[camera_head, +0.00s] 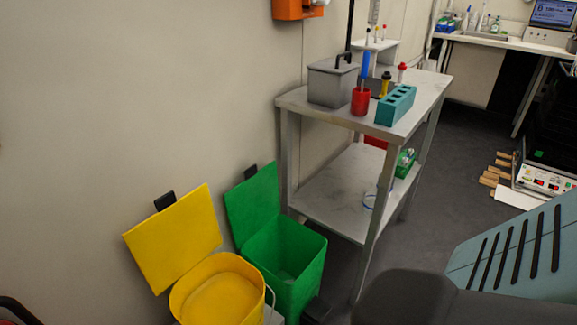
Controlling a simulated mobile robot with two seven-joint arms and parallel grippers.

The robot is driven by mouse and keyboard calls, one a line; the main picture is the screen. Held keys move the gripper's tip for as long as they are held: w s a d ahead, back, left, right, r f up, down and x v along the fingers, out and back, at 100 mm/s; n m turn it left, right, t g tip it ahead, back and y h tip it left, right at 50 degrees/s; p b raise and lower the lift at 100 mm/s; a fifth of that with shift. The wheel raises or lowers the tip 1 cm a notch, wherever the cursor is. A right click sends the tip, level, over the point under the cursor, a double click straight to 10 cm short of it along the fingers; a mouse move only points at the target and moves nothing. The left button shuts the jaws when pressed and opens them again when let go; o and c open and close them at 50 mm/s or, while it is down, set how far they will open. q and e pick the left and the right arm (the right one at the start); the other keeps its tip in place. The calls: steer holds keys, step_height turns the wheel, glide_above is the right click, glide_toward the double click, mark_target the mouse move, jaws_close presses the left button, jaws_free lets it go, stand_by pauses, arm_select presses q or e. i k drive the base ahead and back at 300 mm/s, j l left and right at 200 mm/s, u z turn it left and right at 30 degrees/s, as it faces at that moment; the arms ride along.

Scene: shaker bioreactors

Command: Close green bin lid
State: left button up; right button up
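The green bin (298,262) stands on the floor beside the metal table, with its top open. Its flat green lid (252,205) is raised, tilted up at the back near the wall, with a black tab (251,171) at its upper edge. The inside of the bin shows and looks empty as far as I can see. Neither of my grippers can be made out in this view, so nothing of mine is seen touching the lid.
A yellow bin (190,283) with its lid (175,238) also raised stands close on the left. A metal table (335,196) stands on the right, carrying a grey box (332,84), a red cup (361,101) and a teal rack (395,105). Clear floor (440,200) lies beyond.

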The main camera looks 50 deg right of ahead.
mark_target(251, 204)
steer(key=z, duration=1.3)
